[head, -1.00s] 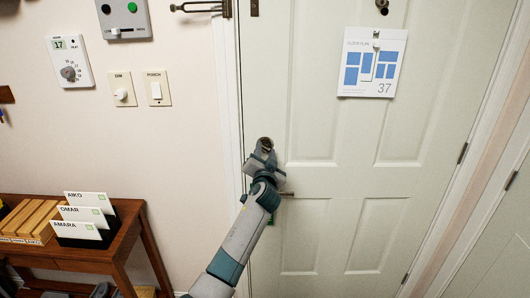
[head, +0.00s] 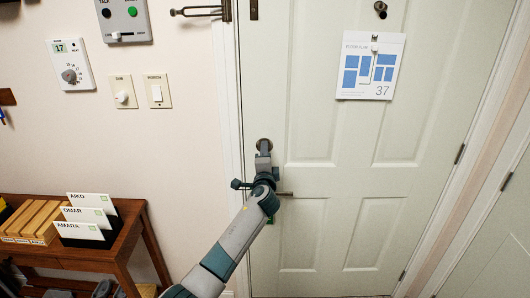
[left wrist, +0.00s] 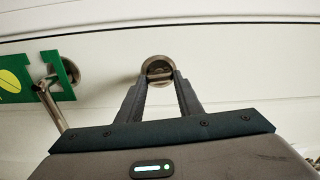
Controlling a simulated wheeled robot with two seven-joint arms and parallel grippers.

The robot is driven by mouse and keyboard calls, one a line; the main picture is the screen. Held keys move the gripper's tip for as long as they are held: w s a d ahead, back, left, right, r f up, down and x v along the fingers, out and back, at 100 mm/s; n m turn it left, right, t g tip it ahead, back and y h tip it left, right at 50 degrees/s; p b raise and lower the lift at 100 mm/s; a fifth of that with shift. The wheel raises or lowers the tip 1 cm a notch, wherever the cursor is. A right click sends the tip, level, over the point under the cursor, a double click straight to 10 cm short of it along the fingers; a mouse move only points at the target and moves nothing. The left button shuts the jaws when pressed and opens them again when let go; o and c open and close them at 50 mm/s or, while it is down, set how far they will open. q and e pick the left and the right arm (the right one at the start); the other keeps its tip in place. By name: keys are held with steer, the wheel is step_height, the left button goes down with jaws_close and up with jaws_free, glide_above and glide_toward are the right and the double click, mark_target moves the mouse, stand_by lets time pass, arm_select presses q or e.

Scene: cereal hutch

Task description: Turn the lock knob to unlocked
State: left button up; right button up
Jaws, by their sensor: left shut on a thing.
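The lock knob sits on a round metal plate (head: 264,143) on the pale panelled door (head: 312,120), above the lever handle (head: 286,194). In the left wrist view the knob (left wrist: 158,68) shows between my fingertips inside its round plate. My left gripper (head: 264,152) points at the door and is shut on the knob; its fingers (left wrist: 159,78) touch the knob from both sides. My gripper hides most of the knob in the head view. I cannot read any lock marking. My right gripper is in neither view.
The lever handle (left wrist: 52,100) and a green tag (left wrist: 30,78) are beside the gripper in the left wrist view. A floor plan sheet (head: 358,48) hangs higher on the door. Wall switches (head: 157,91) and a wooden table (head: 140,240) are at left.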

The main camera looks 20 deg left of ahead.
arm_select(q)
steer(key=shift+m, duration=0.5)
steer(key=o, duration=1.1)
steer(key=shift+d, duration=0.1)
steer(key=b+v, duration=0.3)
steer(key=v, duration=1.4)
steer(key=shift+s, duration=0.2)
